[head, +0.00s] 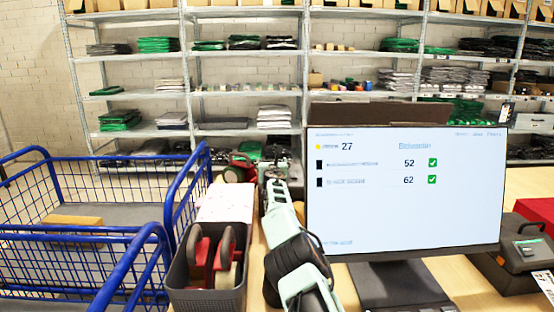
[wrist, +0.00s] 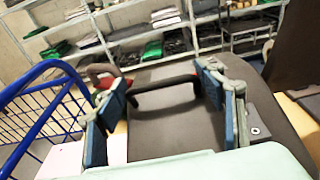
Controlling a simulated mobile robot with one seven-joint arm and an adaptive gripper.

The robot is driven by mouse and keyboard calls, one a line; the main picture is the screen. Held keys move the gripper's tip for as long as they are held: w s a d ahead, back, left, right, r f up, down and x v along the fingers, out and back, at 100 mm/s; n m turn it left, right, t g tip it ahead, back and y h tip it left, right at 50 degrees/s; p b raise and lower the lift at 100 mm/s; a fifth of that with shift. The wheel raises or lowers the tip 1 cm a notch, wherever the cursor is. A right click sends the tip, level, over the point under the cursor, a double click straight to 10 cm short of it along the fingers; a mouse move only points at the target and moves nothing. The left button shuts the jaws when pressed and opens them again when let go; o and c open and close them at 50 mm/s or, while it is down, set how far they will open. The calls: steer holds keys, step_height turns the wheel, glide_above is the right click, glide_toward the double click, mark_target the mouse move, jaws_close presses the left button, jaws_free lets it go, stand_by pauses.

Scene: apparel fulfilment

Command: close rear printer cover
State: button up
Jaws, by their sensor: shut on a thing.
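The rear printer appears in the wrist view as a dark grey body (wrist: 170,130) with a rounded right side. A black bar (wrist: 165,84), apparently the edge of its cover, spans between my fingertips. My gripper (wrist: 166,88) has its blue-padded fingers wide apart, one at each end of this bar, and is shut on it. How far the cover stands open cannot be told. In the head view my arm reaches away beside the monitor, and its far end is small and partly hidden there.
A monitor (head: 405,190) stands right of my arm. A grey bin (head: 207,295) with red tape dispensers is left of it. Blue wire carts (head: 85,236) fill the left. A dark device (head: 508,275) sits at right. Stocked shelves (head: 230,92) line the back.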

steer(key=shift+w+a+f+y+p, duration=0.1)
steer(key=shift+w+a+y+p, duration=0.15)
steer(key=shift+a+p, duration=0.4)
steer(key=shift+d, duration=0.2)
steer(key=shift+c, duration=0.2)
steer(key=o, duration=1.4)
steer(key=shift+w, duration=0.1)
steer(key=shift+d, duration=0.15)
steer(key=shift+f, duration=0.1)
